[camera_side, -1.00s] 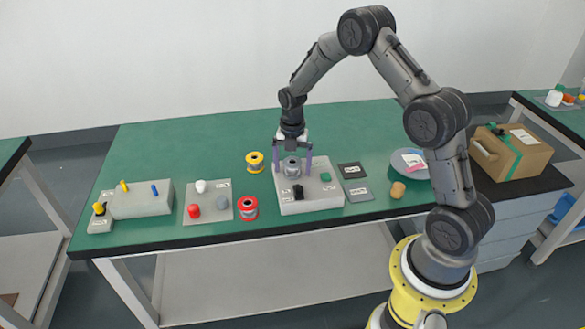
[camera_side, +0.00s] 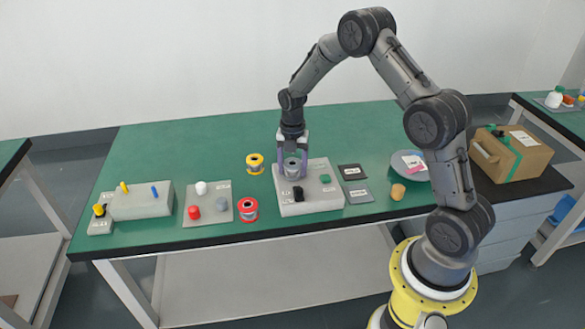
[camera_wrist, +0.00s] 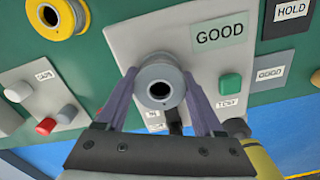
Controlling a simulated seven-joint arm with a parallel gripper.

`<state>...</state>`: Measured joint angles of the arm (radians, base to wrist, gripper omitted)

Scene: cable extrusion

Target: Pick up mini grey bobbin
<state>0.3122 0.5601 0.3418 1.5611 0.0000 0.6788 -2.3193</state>
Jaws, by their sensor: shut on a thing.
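The mini grey bobbin (camera_side: 291,166) stands upright on the grey block (camera_side: 318,198) with the green button.
A yellow bobbin (camera_side: 255,163) and a red bobbin (camera_side: 248,209) stand left of the block. A black switch (camera_side: 298,194) and a green button (camera_side: 325,178) are on the block. Dark HOLD and grey GOOD plates lie to its right. The green table behind is clear.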

